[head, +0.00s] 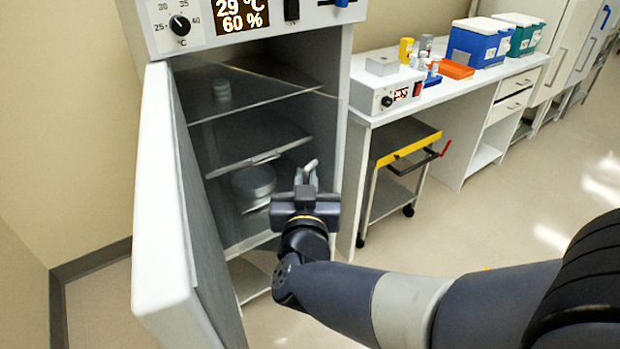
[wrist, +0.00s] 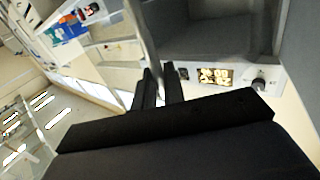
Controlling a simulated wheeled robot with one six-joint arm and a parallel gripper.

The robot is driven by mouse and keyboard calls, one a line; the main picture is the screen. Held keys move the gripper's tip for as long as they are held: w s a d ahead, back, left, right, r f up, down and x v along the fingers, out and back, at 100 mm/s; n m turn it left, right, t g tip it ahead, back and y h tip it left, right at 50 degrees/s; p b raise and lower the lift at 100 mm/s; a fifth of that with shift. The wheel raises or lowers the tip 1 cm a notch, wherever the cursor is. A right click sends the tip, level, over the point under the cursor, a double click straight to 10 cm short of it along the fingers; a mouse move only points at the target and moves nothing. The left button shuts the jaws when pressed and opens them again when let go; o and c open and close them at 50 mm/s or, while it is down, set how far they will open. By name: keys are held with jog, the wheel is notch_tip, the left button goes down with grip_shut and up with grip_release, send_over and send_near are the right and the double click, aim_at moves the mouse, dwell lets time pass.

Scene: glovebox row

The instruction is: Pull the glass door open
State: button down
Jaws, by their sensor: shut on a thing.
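The cabinet with the temperature display stands at the left, its white outer door (head: 160,200) swung wide open to the left. The glass door is clear and hard to make out in front of the shelves, so I cannot tell its angle. A pale handle (head: 311,165) shows just past my fingertips at the right side of the cabinet opening. My gripper (head: 306,184) is shut on this handle. In the wrist view my two fingers (wrist: 158,85) close around the end of a thin grey strip; the fingers hide part of it.
Inside the cabinet are shelves (head: 245,135) and a round metal container (head: 254,181). The floor (head: 500,215) right of the cart is clear.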

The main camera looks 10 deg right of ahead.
jog(key=shift+w+a, duration=0.1)
jog(key=shift+a, duration=0.15)
jog(key=c, duration=1.5)
grip_release()
jog(key=shift+w+a+f, duration=0.1)
jog(key=shift+w+f, duration=0.05)
jog(key=shift+w, duration=0.05)
jog(key=shift+s, duration=0.15)
jog(key=shift+p+v, duration=0.75)
jog(key=shift+v, duration=4.5)
jog(key=shift+c, duration=0.2)
